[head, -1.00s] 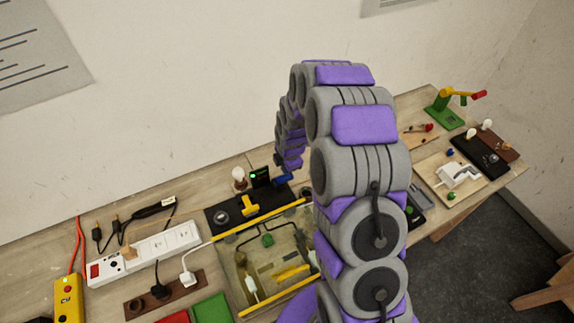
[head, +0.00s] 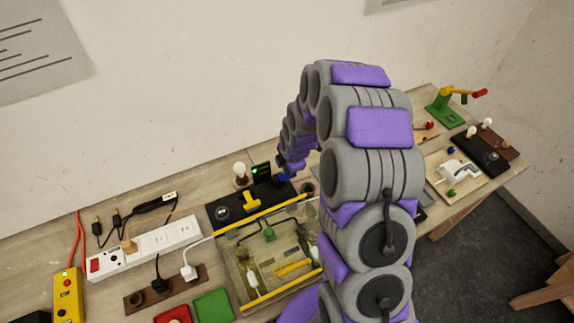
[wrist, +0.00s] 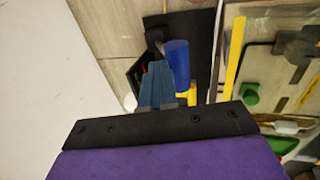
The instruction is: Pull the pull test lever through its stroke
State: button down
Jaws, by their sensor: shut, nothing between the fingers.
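The lever looks to be the one with a blue cylindrical handle (wrist: 179,65), on a dark arm in the wrist view. It belongs to a black device with a small green-lit display (head: 261,171) on the black base at the back of the bench. My gripper (wrist: 159,66) is shut and empty, with its blue-grey fingers beside the blue handle, overlapping its edge in the picture. I cannot tell whether they touch. In the head view my arm reaches over the bench and the fingertips are too small to make out.
A bulb (head: 240,170) stands left of the device, and a yellow T-shaped part (head: 251,200) in front. A clear-topped tray with yellow bars (head: 267,297) lies nearer. A white power strip (head: 150,246) is at left. A green stand with a yellow, red-tipped arm (head: 460,93) is far right.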

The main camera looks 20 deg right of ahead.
jog(key=v, duration=1.7)
jog(key=shift+r, duration=0.2)
jog(key=s+a+f+m+g+b, duration=0.1)
jog(key=s+m+b, duration=0.4)
jog(key=s+m, duration=0.5)
jog(key=s+a+f+m+g+b, duration=0.1)
jog(key=s+f+m+g+b, duration=0.2)
jog(key=s, duration=2)
jog(key=shift+s+a+m+g+h+b, duration=0.55)
jog(key=shift+m+b, duration=1.05)
jog(key=shift+m, duration=2)
jog(key=shift+w+d+y, duration=0.15)
jog(key=shift+w+y, duration=0.1)
